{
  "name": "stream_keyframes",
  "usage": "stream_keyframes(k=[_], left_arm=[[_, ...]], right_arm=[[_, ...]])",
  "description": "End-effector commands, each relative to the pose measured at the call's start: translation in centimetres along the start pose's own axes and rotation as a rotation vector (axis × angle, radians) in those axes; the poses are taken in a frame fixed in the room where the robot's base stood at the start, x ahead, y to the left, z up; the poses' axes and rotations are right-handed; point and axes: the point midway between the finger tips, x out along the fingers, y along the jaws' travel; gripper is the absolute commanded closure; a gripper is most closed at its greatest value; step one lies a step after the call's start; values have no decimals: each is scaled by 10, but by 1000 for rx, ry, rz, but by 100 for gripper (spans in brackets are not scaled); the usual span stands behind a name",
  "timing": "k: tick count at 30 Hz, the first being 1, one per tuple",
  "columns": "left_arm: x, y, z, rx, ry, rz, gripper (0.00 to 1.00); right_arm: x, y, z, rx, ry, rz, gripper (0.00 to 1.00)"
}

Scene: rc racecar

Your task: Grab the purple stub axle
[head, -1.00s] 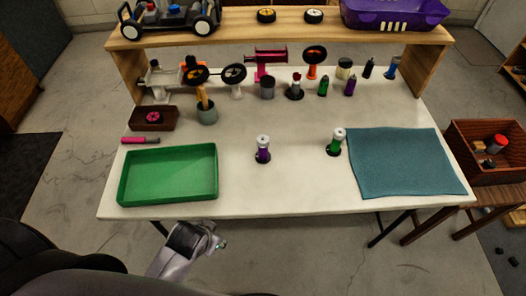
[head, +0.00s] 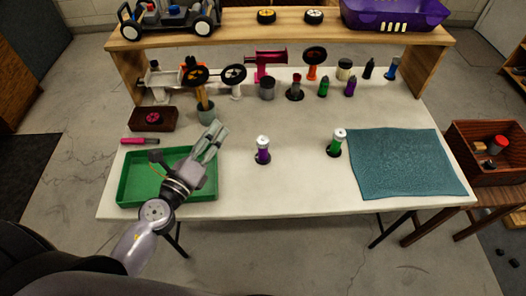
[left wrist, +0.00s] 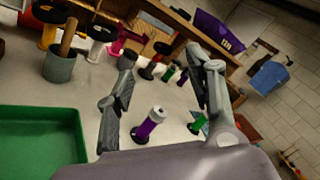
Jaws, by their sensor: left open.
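A purple piece with a white top (head: 262,150), which I take for the purple stub axle, stands upright on a dark round base mid-table. It also shows in the left wrist view (left wrist: 150,123), framed between the spread fingers. A matching green and white piece (head: 337,143) stands to its right; in the left wrist view it is near the right finger. My left gripper (head: 216,134) is open and empty, left of the purple piece and apart from it, beyond the green tray's right corner. My right gripper is not in view.
The green tray (head: 127,187) lies under my left arm. A grey-green cup (head: 206,117) with a wooden handle stands close to my left fingertips. Several small bottles and parts line the back under the wooden shelf (head: 235,27). A teal mat (head: 405,165) lies right.

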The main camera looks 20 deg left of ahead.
Motion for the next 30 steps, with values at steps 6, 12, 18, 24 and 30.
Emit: stream_keyframes(k=[6,12,18,24,30], left_arm=[[-10,26,-73,633,392,-130,51],[-20,53,-96,839,549,-149,51],[7,56,-113,845,556,-151,51],[45,60,-136,844,554,-152,51],[72,64,-155,844,556,-151,51]], right_arm=[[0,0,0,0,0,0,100],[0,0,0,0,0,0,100],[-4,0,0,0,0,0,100],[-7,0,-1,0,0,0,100],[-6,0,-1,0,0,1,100]])
